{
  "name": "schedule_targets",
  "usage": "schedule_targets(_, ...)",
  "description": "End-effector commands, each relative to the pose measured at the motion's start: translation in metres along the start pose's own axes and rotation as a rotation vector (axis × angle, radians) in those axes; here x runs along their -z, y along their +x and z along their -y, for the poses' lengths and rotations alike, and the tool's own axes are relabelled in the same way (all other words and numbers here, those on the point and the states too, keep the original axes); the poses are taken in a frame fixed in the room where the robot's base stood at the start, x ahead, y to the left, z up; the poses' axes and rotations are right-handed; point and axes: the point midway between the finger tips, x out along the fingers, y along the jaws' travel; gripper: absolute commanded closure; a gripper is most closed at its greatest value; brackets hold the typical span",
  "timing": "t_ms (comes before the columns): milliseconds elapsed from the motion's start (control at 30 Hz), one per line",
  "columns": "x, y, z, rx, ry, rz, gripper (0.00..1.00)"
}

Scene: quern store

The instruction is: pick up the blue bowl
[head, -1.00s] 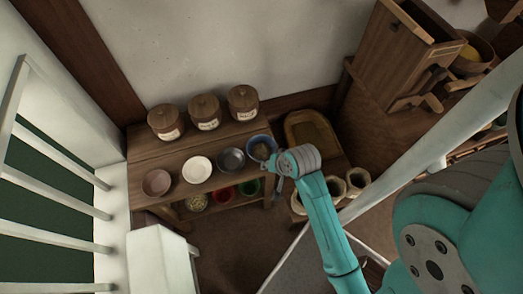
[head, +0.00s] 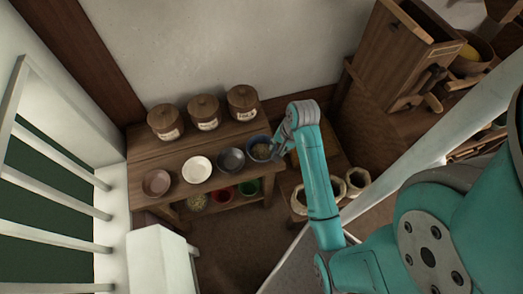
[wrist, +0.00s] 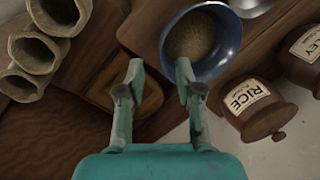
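The blue bowl (head: 260,149) stands at the right end of the wooden bench's top, with brown grainy stuff in it. In the wrist view the blue bowl (wrist: 228,52) is just beyond my right fingertip, its near rim close to that finger. My gripper (wrist: 158,75) is open and nothing is between its fingers. In the head view my gripper (head: 279,146) is at the bowl's right side and partly covers that edge. I cannot tell whether the right finger touches the rim.
A grey bowl (head: 231,160), a white bowl (head: 197,169) and a brownish bowl (head: 156,183) stand left of it. Lidded jars (head: 204,112) line the back. Coloured bowls (head: 223,193) sit on the lower shelf.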

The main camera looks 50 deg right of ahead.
Motion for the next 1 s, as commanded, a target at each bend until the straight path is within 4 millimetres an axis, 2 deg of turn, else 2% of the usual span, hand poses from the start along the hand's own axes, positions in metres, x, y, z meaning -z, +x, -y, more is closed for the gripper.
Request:
schedule_targets(133,-0.001,0.01,0.001,-0.001,-0.001,0.001,0.65)
schedule_targets(433,-0.001,0.048,0.003,-0.001,-0.001,0.0,0.65)
schedule_targets(733,-0.001,0.054,0.003,0.0,-0.001,-0.001,0.65)
schedule_targets(767,-0.001,0.054,0.003,0.0,-0.001,-0.001,0.67)
schedule_targets(900,-0.001,0.054,0.003,0.0,-0.001,-0.001,1.0)
schedule_targets(1000,-0.001,0.053,0.003,0.0,-0.001,-0.001,1.0)
